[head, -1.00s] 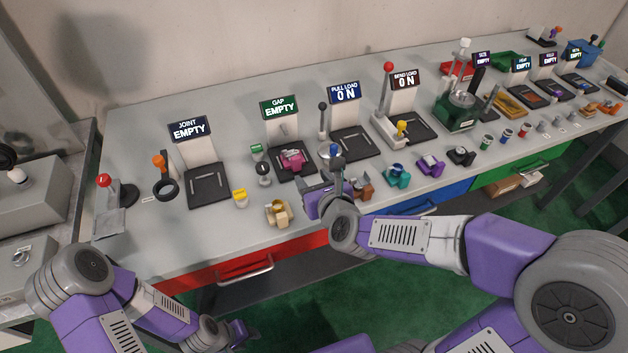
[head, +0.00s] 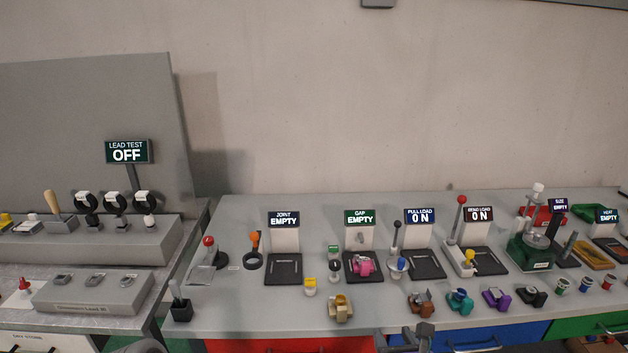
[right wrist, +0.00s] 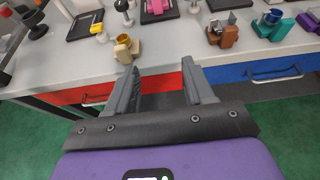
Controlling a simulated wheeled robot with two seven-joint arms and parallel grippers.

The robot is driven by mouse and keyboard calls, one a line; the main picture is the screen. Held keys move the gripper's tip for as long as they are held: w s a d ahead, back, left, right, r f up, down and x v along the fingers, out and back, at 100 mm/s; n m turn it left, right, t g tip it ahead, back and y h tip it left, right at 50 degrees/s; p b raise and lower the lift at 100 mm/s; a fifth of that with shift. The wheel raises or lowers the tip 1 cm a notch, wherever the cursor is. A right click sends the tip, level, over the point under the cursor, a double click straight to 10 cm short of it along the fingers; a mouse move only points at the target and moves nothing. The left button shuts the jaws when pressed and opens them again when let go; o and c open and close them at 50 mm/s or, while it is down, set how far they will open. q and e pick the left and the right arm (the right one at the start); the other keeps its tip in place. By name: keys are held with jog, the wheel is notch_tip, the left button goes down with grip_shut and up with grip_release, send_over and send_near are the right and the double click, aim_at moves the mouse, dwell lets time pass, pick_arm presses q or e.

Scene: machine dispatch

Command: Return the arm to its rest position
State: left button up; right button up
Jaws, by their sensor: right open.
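My right gripper (head: 418,338) shows at the bottom of the head view, just in front of the bench's front edge, below a brown part (head: 420,302). In the right wrist view its two grey fingers (right wrist: 161,66) are spread apart with nothing between them. They point at the bench front, near the red drawer (right wrist: 165,84), with a tan part (right wrist: 126,48) and the brown part (right wrist: 222,32) on the bench beyond. My left gripper is not in either current view.
The grey bench (head: 240,312) carries several stations, including an empty JOINT pad (head: 284,268) and a pink part (head: 361,266) at GAP. Drawer handles (head: 474,345) stick out in front. A LEAD TEST console (head: 90,240) stands at the left. Green floor (right wrist: 35,145) lies below.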

notch_tip(320, 180, down, 22)
jog(key=s+a+n+g+y, duration=0.25)
jog(key=n+g, duration=0.45)
jog(key=n, duration=1)
jog(key=s+a+f+n+g, duration=0.2)
jog(key=s+f+n+g, duration=0.1)
jog(key=s+f+n, duration=0.4)
jog(key=s+a+f+n+g+y+p, duration=0.1)
jog(key=s+a+f+n+g, duration=0.1)
jog(key=s+f+n, duration=0.5)
jog(key=shift+s+f+n+g, duration=0.35)
jog(key=shift+f+n+g, duration=0.25)
jog(key=shift+n, duration=0.4)
jog(key=shift+c, duration=0.5)
